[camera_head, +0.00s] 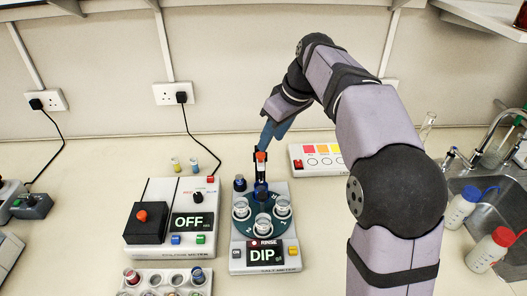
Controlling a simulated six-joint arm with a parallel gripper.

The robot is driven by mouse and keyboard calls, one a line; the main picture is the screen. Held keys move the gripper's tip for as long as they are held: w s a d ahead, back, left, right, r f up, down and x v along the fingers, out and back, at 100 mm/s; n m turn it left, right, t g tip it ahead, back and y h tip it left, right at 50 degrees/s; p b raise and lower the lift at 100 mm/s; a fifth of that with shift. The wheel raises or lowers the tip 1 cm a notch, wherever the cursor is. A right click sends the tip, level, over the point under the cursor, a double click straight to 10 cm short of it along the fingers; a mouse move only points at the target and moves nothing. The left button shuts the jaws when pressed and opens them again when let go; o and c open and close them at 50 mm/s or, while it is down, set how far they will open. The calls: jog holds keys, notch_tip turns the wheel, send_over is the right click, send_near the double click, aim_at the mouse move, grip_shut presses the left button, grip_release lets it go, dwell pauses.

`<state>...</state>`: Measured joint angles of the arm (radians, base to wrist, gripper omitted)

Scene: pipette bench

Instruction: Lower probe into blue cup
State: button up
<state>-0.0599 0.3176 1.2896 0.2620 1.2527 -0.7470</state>
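The salt meter (265,262) stands on the bench in the middle, its display reading "DIP" with a "RINSE" label above it. On its dark teal round plate (250,230) stand several clear cups, at the left (241,209), right (282,207) and front (262,223). I cannot tell which cup is blue. A dark upright post with an orange top (261,157) rises behind the cups. It seems to carry the probe, whose tip I cannot make out. A dark blue knob (239,183) is left of it. My gripper (267,146) points down at the orange top; touching or apart is unclear.
A second meter reading "OFF" (190,222) stands close on the left. A rack of small vials (165,284) is at the front. A colour-patch panel (318,160) lies behind right. Bottles (490,250) and a sink (500,190) are at the right.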

aim_at(261, 154)
jog(key=shift+w+p+x, duration=0.1)
jog(key=shift+p+x, duration=0.25)
jog(key=shift+x, duration=1.4)
jog(key=shift+w+p+x, duration=0.15)
jog(key=shift+p+x, duration=0.2)
jog(key=shift+x, duration=1.4)
jog(key=shift+a+r, duration=0.15)
jog(key=shift+a, duration=0.05)
jog(key=shift+c, duration=0.3)
grip_shut()
